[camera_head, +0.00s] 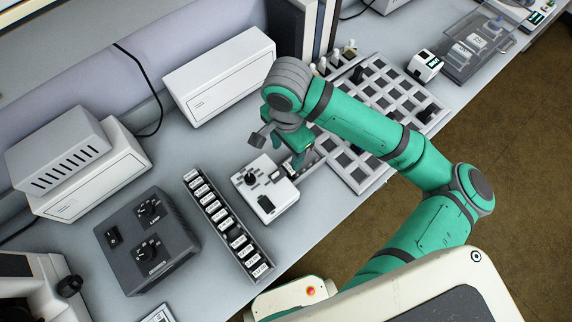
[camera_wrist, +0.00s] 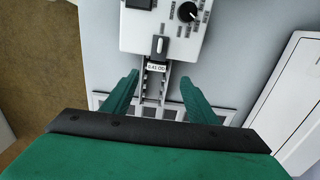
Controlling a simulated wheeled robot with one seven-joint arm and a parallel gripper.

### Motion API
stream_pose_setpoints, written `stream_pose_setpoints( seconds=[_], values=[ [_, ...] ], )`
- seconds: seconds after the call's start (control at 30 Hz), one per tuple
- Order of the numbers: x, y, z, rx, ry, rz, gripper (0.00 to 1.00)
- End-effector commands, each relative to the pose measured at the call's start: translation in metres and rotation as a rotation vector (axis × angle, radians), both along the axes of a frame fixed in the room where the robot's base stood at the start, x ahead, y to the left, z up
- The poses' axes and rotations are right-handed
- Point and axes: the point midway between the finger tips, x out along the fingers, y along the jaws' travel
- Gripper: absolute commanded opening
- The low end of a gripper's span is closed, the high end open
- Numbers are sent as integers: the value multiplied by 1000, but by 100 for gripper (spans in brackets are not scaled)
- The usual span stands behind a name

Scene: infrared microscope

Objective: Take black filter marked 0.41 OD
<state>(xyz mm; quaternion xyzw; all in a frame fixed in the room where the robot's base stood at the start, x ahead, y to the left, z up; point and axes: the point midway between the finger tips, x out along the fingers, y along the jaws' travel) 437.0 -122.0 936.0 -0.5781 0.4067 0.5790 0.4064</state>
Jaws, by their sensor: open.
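My gripper (camera_wrist: 159,76) is open, with its two green fingers spread on either side of a narrow slide rail. In the wrist view, a small white label (camera_wrist: 157,68) on a dark holder lies between the fingertips and seems to read 0.41 OD. The holder sits at the white instrument box's (camera_wrist: 182,38) edge, at the end of the rail (camera_wrist: 153,87). Both fingers look apart from it. In the head view, my gripper (camera_head: 297,160) hangs over the rail beside the white box (camera_head: 266,190), and the arm partly hides this spot.
A long rack (camera_head: 229,225) of labelled slots lies left of the white box. A grid tray (camera_head: 368,130) stands right of my gripper. A grey control box (camera_head: 147,240) with knobs is at the left, and a white case (camera_head: 220,77) is behind.

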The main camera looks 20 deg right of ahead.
Motion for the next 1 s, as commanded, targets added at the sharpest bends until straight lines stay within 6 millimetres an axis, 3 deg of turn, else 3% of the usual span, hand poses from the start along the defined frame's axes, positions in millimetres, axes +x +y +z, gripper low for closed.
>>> stream_pose_setpoints(
  seconds=[0.7,1.0],
  values=[
    [2,-6,-75,1,1,3,53],
    [3,-7,-78,0,0,2,53]
  ],
)
